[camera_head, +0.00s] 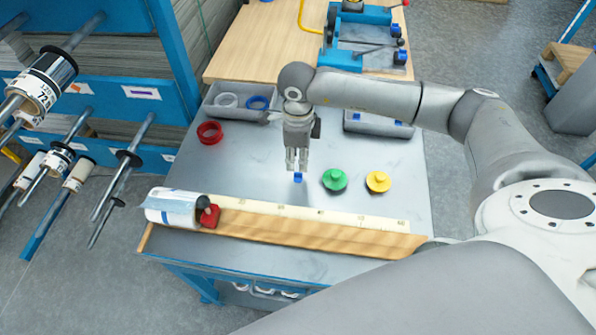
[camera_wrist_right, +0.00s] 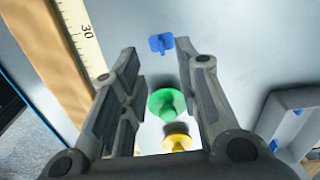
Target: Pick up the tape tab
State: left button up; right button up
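The tape tab appears to be a small blue piece (camera_head: 298,177) on the grey table top. In the wrist view the blue tab (camera_wrist_right: 160,43) lies just past the fingertips, between their lines and nearer the right-hand finger. My right gripper (camera_head: 297,160) points down just above the tab in the head view. In the wrist view the right gripper (camera_wrist_right: 157,52) is open, with its fingers wide apart and nothing between them. Any contact with the tab cannot be made out. My left gripper is not in view.
A green knobbed disc (camera_head: 335,180) and a yellow one (camera_head: 378,182) stand right of the tab. A red ring (camera_head: 209,132) and grey tray (camera_head: 222,108) are behind left.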

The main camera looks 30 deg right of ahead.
aim_at(295, 173)
jog(key=shift+f, duration=0.5)
jog(key=shift+w+f, duration=0.1)
jog(key=shift+f, duration=0.2)
jog(key=f, duration=0.1)
jog(key=f+p, duration=0.1)
jog(key=f, duration=0.1)
jog(key=f+p, duration=0.1)
jog(key=shift+w+a+f, duration=0.15)
jog(key=shift+a+f, duration=0.1)
jog(key=shift+f, duration=0.15)
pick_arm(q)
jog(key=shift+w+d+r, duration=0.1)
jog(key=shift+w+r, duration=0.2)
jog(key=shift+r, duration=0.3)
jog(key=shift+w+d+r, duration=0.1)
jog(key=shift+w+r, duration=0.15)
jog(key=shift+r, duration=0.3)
pick_arm(e)
jog(key=shift+f, duration=0.15)
jog(key=shift+c, duration=0.2)
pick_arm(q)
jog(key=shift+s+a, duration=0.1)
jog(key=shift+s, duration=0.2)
pick_arm(e)
grip_shut()
